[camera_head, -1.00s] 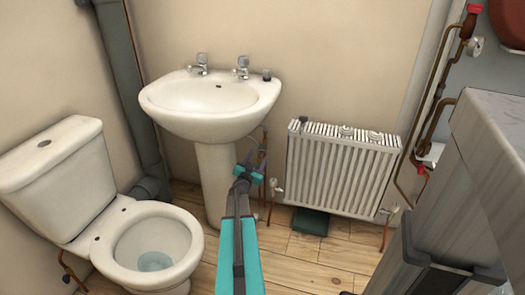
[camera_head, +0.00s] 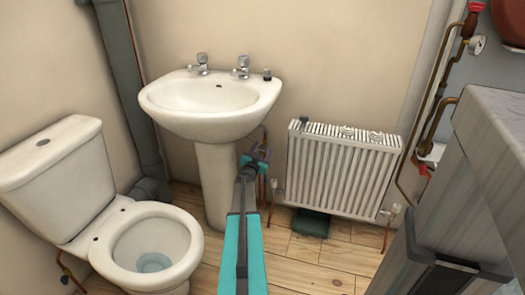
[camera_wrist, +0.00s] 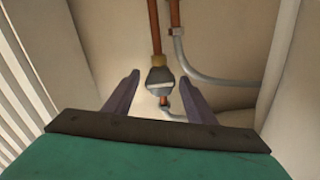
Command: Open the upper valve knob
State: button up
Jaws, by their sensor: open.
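In the head view my gripper (camera_head: 257,152) is beside the basin pedestal, by the copper pipes (camera_head: 265,140); the fitting is too small or hidden there. I cannot tell for sure that this fitting is the upper valve knob.
The basin (camera_head: 210,105) stands on a pedestal (camera_head: 216,180) left of my gripper. A white radiator (camera_head: 340,170) is close on the right. A toilet (camera_head: 150,245) stands at left. Red-handled pipework (camera_head: 470,22) is at upper right. A grey bent pipe (camera_wrist: 205,76) is beside the fitting.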

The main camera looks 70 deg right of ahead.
jog(key=c, duration=1.1)
jog(key=shift+o, duration=0.2)
